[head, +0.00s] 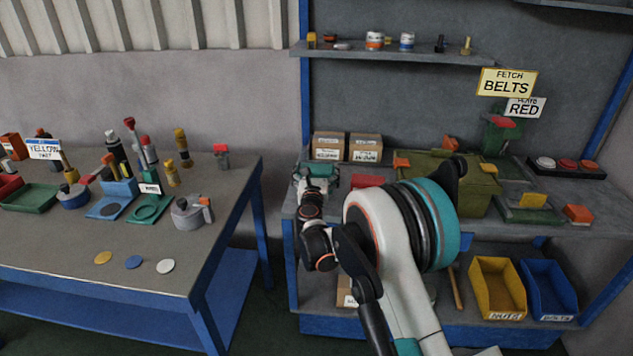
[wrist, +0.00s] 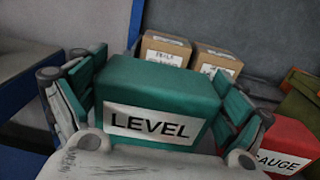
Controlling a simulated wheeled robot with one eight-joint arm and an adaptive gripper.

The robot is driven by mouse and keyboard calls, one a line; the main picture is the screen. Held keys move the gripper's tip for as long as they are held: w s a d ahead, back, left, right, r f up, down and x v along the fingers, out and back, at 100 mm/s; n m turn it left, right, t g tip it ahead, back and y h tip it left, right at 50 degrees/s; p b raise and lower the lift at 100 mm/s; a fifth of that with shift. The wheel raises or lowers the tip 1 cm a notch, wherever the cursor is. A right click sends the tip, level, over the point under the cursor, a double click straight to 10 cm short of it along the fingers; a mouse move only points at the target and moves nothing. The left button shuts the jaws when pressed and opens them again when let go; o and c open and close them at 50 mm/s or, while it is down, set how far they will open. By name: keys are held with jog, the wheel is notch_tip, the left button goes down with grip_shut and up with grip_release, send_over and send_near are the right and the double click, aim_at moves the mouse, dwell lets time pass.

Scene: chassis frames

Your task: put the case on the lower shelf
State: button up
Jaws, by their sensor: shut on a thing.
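A teal case labelled LEVEL (wrist: 160,95) is between the two fingers of my gripper (wrist: 155,115), which is shut on it. In the head view my gripper (head: 316,182) is over the left end of the right-hand workbench, and only a little of the case (head: 321,170) shows there. I cannot tell whether the case touches the bench top. The lower shelf (head: 455,325) runs under this bench, well below the gripper. My arm hides much of its left part.
On the bench are two cardboard boxes (head: 328,146), a red GAUGE case (wrist: 285,145) close right of my gripper, and a large olive case (head: 470,185). The lower shelf holds a yellow bin (head: 497,290), a blue bin (head: 548,290) and a box (head: 345,293). A cluttered table (head: 60,240) stands left.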

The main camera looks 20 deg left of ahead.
jog(key=shift+f+b, duration=0.55)
jog(key=shift+f, duration=0.95)
jog(key=shift+f, duration=0.1)
jog(key=shift+f, duration=0.15)
jog(key=o, duration=1.1)
jog(key=shift+c, duration=0.2)
